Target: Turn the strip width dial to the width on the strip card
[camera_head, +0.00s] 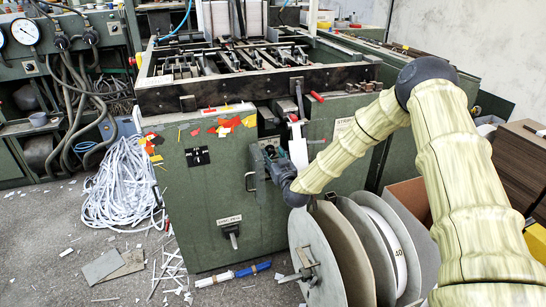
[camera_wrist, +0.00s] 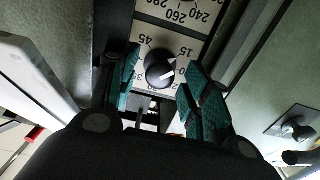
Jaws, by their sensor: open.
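The strip width dial (camera_wrist: 158,68) is a round black knob with a white pointer mark, on a pale plate with numbers around it. I can read 45 and 15 on the plate; other numbers are partly covered. My gripper (camera_wrist: 165,82) is open, with one teal-padded finger on each side of the knob; I cannot tell whether they touch it. In the head view my gripper (camera_head: 265,168) is at the green machine's front, and the dial is hidden behind it.
Large grey reel discs (camera_head: 325,255) stand close below my arm. A lower black switch (camera_head: 231,232) and a black plate (camera_head: 197,156) are on the machine's front (camera_head: 205,195). Another numbered scale (camera_wrist: 185,14) lies above the dial in the wrist view. Tangled white strip (camera_head: 120,185) lies left.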

